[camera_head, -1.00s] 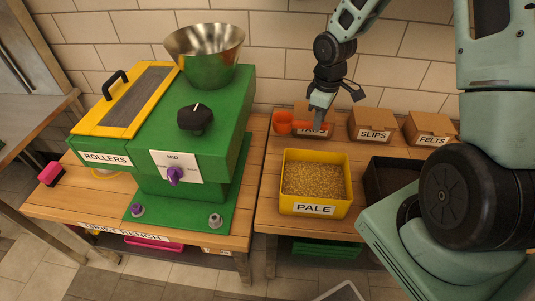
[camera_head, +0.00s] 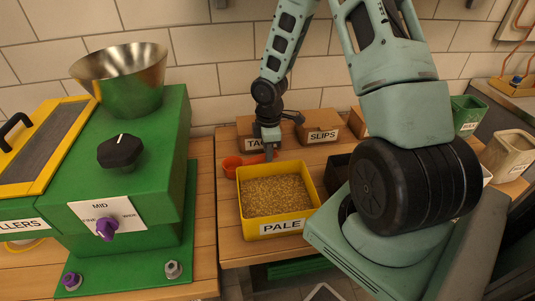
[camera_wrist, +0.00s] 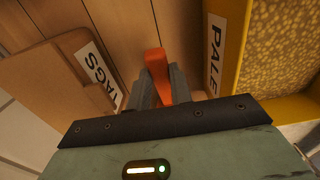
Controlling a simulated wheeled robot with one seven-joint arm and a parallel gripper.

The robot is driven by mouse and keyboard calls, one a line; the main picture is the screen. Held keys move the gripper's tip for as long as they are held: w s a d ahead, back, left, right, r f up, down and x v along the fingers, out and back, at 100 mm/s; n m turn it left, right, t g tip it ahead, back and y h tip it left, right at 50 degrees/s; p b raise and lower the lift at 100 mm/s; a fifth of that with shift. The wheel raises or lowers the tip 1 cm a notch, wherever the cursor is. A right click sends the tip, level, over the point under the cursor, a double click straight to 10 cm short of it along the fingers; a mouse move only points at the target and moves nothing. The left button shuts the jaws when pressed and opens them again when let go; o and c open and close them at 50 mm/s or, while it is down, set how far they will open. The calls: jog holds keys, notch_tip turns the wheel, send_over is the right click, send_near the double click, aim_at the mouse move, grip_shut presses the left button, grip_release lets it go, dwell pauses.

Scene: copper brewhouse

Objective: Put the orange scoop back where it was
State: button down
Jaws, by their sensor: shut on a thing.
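The orange scoop (camera_head: 231,166) is at the back left corner of the yellow PALE bin (camera_head: 316,190), in front of the cardboard TAGS box (camera_head: 245,132). My gripper (camera_head: 269,154) points down behind the bin and is shut on the scoop's handle. In the wrist view the orange handle (camera_wrist: 157,65) stands between my fingers, with the TAGS box to the left and the grain-filled PALE bin to the right. The scoop's bowl is out of sight there. I cannot tell whether the scoop touches the bench.
The green roller mill (camera_head: 150,190) with a metal hopper (camera_head: 122,82) stands at the left. The SLIPS box (camera_head: 318,127) is right of TAGS. A dark bin (camera_head: 338,170) sits right of PALE. Bare bench (camera_head: 229,205) shows left of PALE.

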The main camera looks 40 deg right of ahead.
jog(key=shift+f, duration=0.45)
jog(key=c, duration=1.3)
grip_release()
jog(key=shift+o, duration=0.2)
